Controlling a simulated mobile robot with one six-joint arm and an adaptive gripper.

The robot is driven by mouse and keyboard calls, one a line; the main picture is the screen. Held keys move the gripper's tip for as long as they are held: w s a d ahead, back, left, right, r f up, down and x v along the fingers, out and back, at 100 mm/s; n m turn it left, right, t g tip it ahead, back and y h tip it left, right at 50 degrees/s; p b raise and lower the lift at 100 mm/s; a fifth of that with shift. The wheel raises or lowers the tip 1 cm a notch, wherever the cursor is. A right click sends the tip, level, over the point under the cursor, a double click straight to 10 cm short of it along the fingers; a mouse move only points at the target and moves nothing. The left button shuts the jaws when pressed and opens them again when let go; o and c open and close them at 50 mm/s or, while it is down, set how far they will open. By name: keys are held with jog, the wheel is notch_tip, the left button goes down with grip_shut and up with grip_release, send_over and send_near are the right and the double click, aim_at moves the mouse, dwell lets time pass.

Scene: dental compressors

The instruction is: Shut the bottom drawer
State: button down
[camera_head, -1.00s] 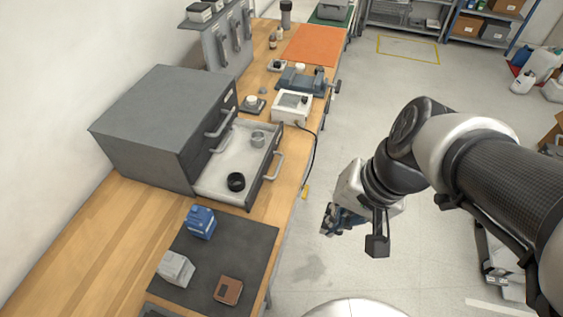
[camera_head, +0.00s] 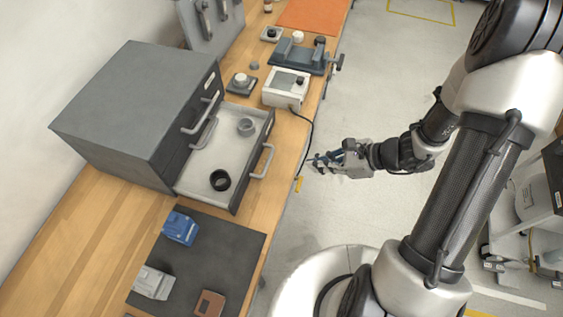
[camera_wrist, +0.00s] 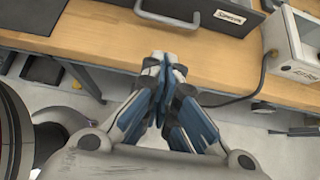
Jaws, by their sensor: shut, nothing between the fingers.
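The bottom drawer (camera_head: 226,150) of the grey cabinet (camera_head: 140,105) is pulled out over the wooden bench. A black ring (camera_head: 220,180) and a grey ring (camera_head: 246,127) lie in it. Its front handle (camera_head: 264,161) faces the bench's front edge. In the wrist view the drawer front (camera_wrist: 215,14) with its handle (camera_wrist: 165,17) and label shows at the top. My gripper (camera_head: 316,161) is shut and empty, beyond the bench's front edge, to the right of the drawer handle and apart from it. Its fingertips (camera_wrist: 166,58) point toward the drawer front in the wrist view.
A white device (camera_head: 287,88) with a dark cable stands on the bench just beyond the drawer. A dark mat (camera_head: 225,250) with a blue item (camera_head: 180,228), a grey item and a brown item lies on the near side.

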jog(key=b+x, duration=0.1)
jog(key=x, duration=0.2)
jog(key=b+x, duration=0.1)
jog(key=x, duration=0.3)
jog(key=r+b+x, duration=0.1)
jog(key=x, duration=0.3)
jog(key=shift+w+a, duration=0.1)
jog(key=shift+a, duration=0.35)
jog(key=shift+w+a, duration=0.2)
jog(key=shift+a, duration=0.25)
